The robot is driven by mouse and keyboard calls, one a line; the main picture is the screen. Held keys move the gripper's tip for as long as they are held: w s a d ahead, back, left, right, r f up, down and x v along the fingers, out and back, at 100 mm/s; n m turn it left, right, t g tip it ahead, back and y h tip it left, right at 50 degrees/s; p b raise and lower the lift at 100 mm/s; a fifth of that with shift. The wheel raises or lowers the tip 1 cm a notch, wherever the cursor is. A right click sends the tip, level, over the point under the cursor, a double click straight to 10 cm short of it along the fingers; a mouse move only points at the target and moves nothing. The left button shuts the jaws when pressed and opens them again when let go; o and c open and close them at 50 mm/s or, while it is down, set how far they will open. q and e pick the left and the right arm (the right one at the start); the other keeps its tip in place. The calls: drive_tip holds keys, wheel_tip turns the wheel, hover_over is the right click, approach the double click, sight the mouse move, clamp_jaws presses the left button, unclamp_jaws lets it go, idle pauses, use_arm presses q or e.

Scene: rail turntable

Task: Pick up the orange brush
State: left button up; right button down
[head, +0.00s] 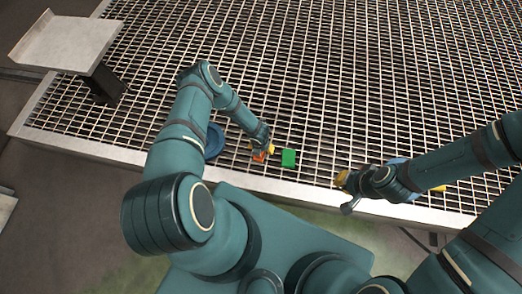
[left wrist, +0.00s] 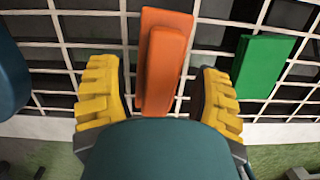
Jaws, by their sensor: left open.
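The orange brush (left wrist: 163,65) lies on the grating between the two yellow fingers of my left gripper (left wrist: 158,97). The fingers are open, with a gap on each side of the brush. In the head view only a small part of the brush (head: 259,157) shows beside my left gripper (head: 266,149); the rest is hidden by the gripper. My right gripper (head: 346,185) is over the grating's front edge, well to the right of the brush, and its jaw state is unclear.
A green block (head: 288,158) lies just right of the brush. A blue round object (head: 214,141) is to the left, partly behind my left arm. Blue and yellow (head: 438,188) items lie partly hidden under my right arm. A grey raised plate (head: 66,40) stands far left. The grating beyond is clear.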

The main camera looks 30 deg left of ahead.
use_arm(q)
drive_tip(key=shift+f, duration=0.15)
idle(0.3)
clamp_jaws()
drive_tip(key=shift+r+p, duration=0.3)
drive_tip(key=shift+r, duration=0.2)
wheel_tip(320, 180, up, 10)
drive_tip(key=p, duration=0.2)
drive_tip(key=shift+f+p, duration=0.25)
drive_tip(key=shift+p, duration=0.1)
